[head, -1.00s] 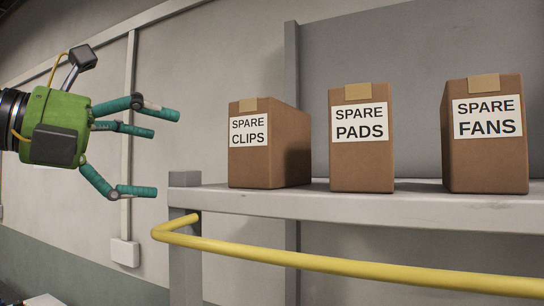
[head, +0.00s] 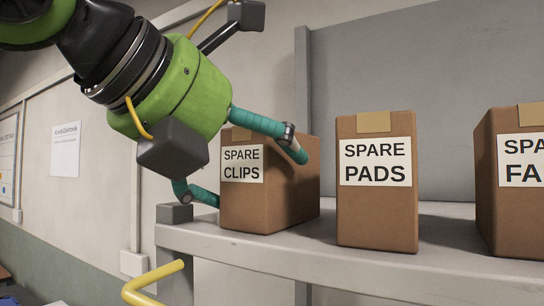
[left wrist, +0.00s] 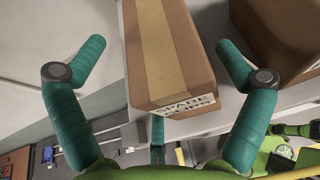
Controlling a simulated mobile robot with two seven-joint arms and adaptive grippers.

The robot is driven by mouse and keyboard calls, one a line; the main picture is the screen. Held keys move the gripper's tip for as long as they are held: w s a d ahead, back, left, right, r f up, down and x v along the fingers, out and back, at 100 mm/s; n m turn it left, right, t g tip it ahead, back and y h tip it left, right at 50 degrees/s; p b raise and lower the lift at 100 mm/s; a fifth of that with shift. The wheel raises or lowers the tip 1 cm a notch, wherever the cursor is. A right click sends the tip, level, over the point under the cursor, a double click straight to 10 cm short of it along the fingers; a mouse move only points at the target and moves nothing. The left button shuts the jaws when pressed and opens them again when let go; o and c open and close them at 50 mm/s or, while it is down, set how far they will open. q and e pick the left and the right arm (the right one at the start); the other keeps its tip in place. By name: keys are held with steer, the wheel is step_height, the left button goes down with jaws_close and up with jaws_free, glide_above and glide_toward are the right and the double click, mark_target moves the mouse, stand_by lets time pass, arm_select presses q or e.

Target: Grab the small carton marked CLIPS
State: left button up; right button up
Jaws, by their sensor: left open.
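The small brown carton marked SPARE CLIPS (head: 262,208) stands upright at the left end of the grey shelf (head: 300,255). It also shows in the left wrist view (left wrist: 168,55), between my spread teal fingers. My left gripper (head: 258,178) is open around the carton, with one finger along its upper right part and another low at its left side. In the left wrist view my left gripper (left wrist: 160,60) has a finger on each side of the carton and a third below it. I cannot tell whether any finger touches it. My right gripper is not in view.
A carton marked SPARE PADS (head: 375,215) stands just right, with a narrow gap between. A third carton (head: 510,215), its label cut off by the frame, stands further right. A yellow rail (head: 155,282) runs below the shelf front. A wall panel (head: 430,70) is behind.

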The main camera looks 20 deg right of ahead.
arm_select(q)
steer(key=shift+x, duration=1.15)
steer(key=shift+s+a+r, duration=0.2)
steer(key=shift+s+a, duration=0.1)
steer(key=shift+a, duration=0.05)
steer(key=c, duration=1.3)
steer(key=shift+o, duration=0.2)
steer(key=shift+d, duration=0.1)
steer(key=shift+w+d, duration=0.1)
steer(key=shift+w, duration=0.05)
